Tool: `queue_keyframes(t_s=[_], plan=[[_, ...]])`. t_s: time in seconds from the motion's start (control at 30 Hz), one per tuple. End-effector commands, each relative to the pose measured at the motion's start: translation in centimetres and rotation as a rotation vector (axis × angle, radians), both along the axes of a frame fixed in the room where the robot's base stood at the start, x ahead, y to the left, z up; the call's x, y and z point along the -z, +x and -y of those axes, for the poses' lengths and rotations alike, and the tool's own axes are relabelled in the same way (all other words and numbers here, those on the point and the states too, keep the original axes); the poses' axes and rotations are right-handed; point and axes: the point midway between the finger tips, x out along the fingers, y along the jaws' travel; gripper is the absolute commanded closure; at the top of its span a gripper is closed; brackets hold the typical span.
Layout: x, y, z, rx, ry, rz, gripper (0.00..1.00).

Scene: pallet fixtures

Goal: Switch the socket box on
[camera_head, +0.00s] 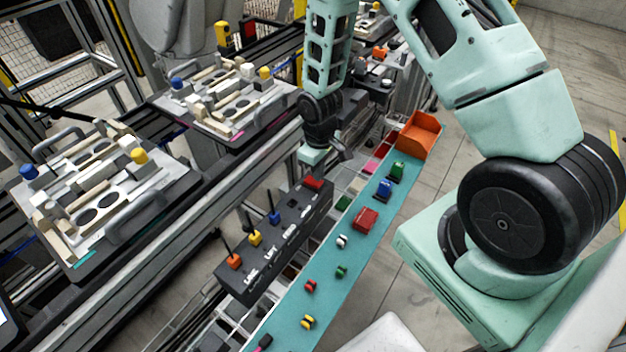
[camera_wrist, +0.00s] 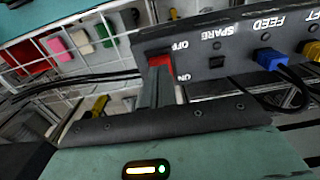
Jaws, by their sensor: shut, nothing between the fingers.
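The dark grey socket box (camera_head: 283,240) stands along the rail, left of the teal shelf. Its red switch (camera_head: 313,183) is at the far end and also shows in the wrist view (camera_wrist: 160,61), between the labels OFF and ON. My gripper (camera_head: 338,154) hangs just beyond that end of the box. In the wrist view my gripper (camera_wrist: 157,76) is shut and empty, its fingertips right at the switch and partly covering it. I cannot tell whether they touch it, or which way the rocker is tipped.
Orange (camera_head: 234,261), yellow (camera_head: 255,238) and blue (camera_head: 274,217) plugs with black cables stand in the box. The SPARE socket (camera_wrist: 216,62) is empty. The teal shelf (camera_head: 318,287) holds small coloured parts and an orange bin (camera_head: 417,134). Pallet fixtures (camera_head: 160,205) stand at left.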

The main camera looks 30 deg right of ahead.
Motion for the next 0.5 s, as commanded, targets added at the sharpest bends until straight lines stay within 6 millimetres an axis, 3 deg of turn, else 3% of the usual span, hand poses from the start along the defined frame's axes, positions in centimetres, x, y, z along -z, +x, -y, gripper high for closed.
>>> queue_keyframes(t_s=[0.5], plan=[[0.75,0.00,0.00,0.000,0.000,0.000,1.00]])
